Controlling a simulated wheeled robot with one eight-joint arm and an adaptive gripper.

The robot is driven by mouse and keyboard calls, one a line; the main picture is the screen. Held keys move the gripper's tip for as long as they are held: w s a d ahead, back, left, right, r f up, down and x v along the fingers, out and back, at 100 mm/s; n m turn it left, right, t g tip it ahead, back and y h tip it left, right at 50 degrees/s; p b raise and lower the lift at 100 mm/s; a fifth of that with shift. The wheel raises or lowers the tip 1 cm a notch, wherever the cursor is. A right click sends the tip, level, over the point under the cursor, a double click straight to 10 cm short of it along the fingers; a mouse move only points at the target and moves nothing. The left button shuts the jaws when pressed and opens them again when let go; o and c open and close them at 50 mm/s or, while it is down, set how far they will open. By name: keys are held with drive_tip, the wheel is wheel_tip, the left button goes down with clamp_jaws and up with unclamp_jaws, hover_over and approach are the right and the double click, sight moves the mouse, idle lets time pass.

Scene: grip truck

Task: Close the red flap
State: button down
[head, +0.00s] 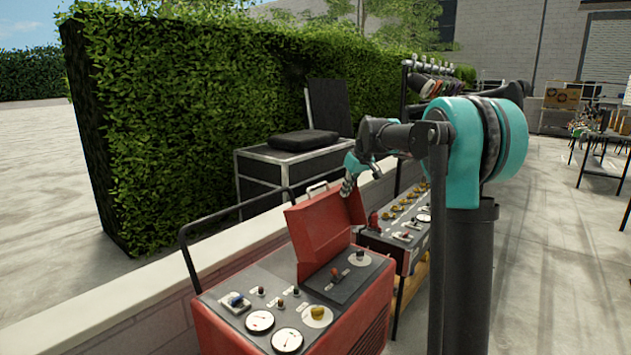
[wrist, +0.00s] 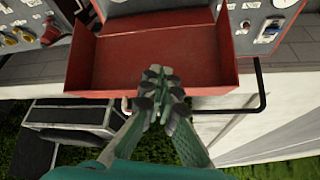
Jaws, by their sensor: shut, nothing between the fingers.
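The red flap (head: 322,229) stands raised on top of the red machine (head: 375,312), tilted open, with its hollow inner side facing the front. In the wrist view the flap (wrist: 210,52) is a shallow red tray-like lid across the upper middle. My gripper (head: 347,187) is at the upper back edge of the flap, beside its handle. In the wrist view my gripper (wrist: 162,82) is shut, its fingertips overlapping the flap's lower edge in the picture. I cannot tell whether they touch it. No object shows between the fingers.
The machine's panel has gauges and knobs, with a dark handrail (head: 185,262) at its left. A low wall (head: 225,252) runs behind. A second control box (head: 400,235) stands close on the right. A hedge and black case (head: 270,175) are behind.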

drive_tip(key=w+a+r+n+y, duration=0.1)
drive_tip(key=w+a+r+n, duration=0.1)
drive_tip(key=w+a+r, duration=0.4)
drive_tip(key=w+a+r+n+y, duration=0.15)
drive_tip(key=w+a, duration=0.25)
drive_tip(key=w, duration=0.4)
hover_over(316, 196)
drive_tip(key=w, duration=0.1)
drive_tip(key=shift+n+h, duration=0.25)
drive_tip(key=shift+n, duration=0.1)
drive_tip(key=shift+w+a+f, duration=0.1)
drive_tip(key=shift+f, duration=2.15)
drive_tip(key=shift+w+a+f, duration=0.1)
drive_tip(key=shift+f, duration=2.15)
drive_tip(key=shift+s, duration=0.1)
drive_tip(key=shift+d, duration=0.1)
